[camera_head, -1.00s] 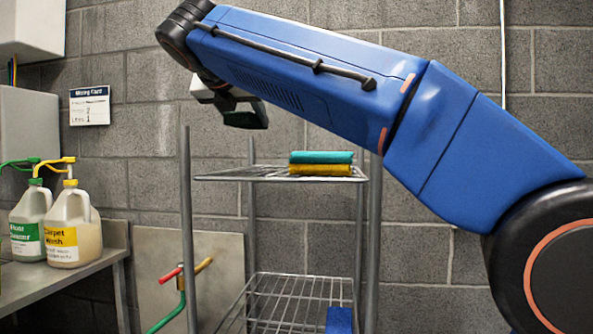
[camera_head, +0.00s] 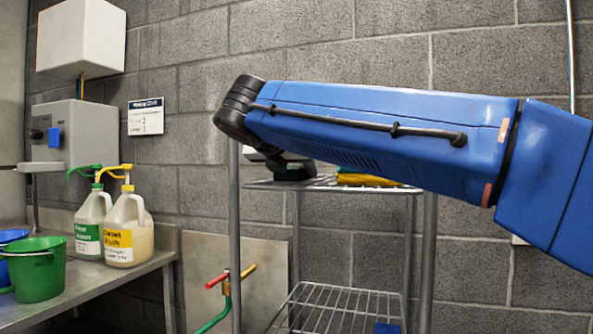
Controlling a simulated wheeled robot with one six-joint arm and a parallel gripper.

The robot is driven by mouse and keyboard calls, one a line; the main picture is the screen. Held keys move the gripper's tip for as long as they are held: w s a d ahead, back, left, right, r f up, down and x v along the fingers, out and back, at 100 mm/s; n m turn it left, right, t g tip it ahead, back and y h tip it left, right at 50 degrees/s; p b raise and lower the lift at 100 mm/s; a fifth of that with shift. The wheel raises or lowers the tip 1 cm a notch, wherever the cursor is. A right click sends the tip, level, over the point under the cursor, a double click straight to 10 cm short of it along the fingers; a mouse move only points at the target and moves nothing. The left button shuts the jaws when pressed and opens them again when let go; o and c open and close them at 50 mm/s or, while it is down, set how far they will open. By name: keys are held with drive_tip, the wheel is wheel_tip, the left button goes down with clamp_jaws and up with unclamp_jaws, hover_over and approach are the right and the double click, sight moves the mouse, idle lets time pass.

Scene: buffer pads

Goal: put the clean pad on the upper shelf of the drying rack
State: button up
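The drying rack has an upper wire shelf (camera_head: 325,185) and a lower wire shelf (camera_head: 330,305). My gripper (camera_head: 288,172) is low over the left part of the upper shelf, partly hidden by my arm. A dark shape shows at its end, close to the shelf wires; I cannot tell whether it is the fingers or a dark pad held in them. A yellow pad (camera_head: 367,180) lies on the upper shelf to the right, with a sliver of a teal pad on top, mostly behind my arm. A blue pad (camera_head: 387,328) lies on the lower shelf.
A metal counter (camera_head: 130,278) at left holds a green bucket (camera_head: 38,272), a blue bucket and two pump jugs (camera_head: 128,235). A hose with a red and yellow valve (camera_head: 228,285) is left of the rack. The rack's posts (camera_head: 235,230) stand close to my gripper.

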drive_tip(key=shift+f, duration=0.2)
drive_tip(key=o, duration=1.2)
drive_tip(key=shift+o, duration=0.2)
drive_tip(key=shift+s+r, duration=0.1)
drive_tip(key=shift+r, duration=0.15)
drive_tip(key=v, duration=1.1)
drive_tip(key=shift+s+a+r, duration=0.1)
drive_tip(key=shift+s+a, duration=0.1)
drive_tip(key=shift+s, duration=0.15)
drive_tip(key=shift+s, duration=0.1)
